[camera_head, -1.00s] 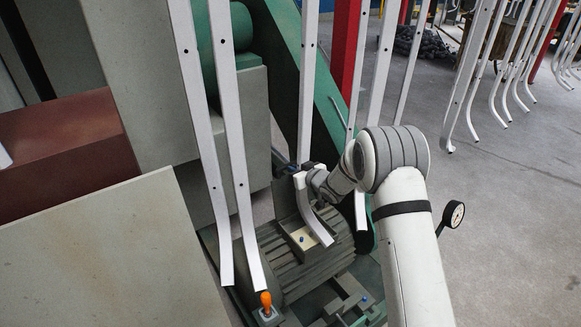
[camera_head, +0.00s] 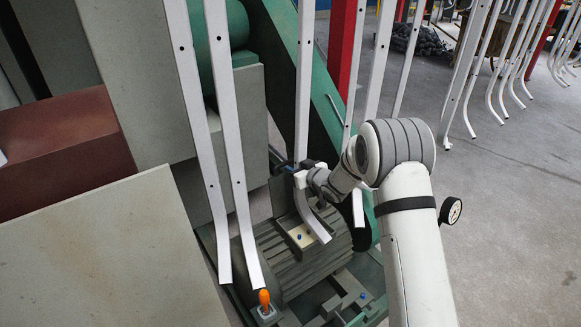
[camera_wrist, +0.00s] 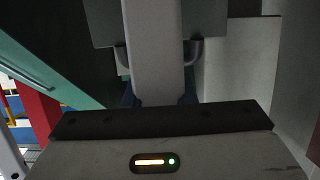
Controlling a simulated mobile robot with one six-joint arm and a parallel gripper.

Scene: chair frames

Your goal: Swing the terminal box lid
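The terminal box (camera_head: 287,238) sits on the ribbed grey motor in the head view, open on top, with a cream inside and a small blue part. A grey-green plate (camera_head: 282,200), apparently its lid, stands raised behind it. My gripper (camera_head: 303,177) is at that plate's upper right edge, with a pale chair leg hanging close in front. In the wrist view a grey-green plate (camera_wrist: 103,28) spans the top, behind a broad pale bar. Dark curved pieces show on both sides of the bar. Whether my fingers touch or grip the plate is unclear.
Pale hanging chair frames (camera_head: 218,110) crowd the space left of and around my arm. An orange-handled switch (camera_head: 264,299) stands at the motor's near side. A large beige panel (camera_head: 95,255) fills the lower left. Open floor (camera_head: 515,230) lies to the right.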

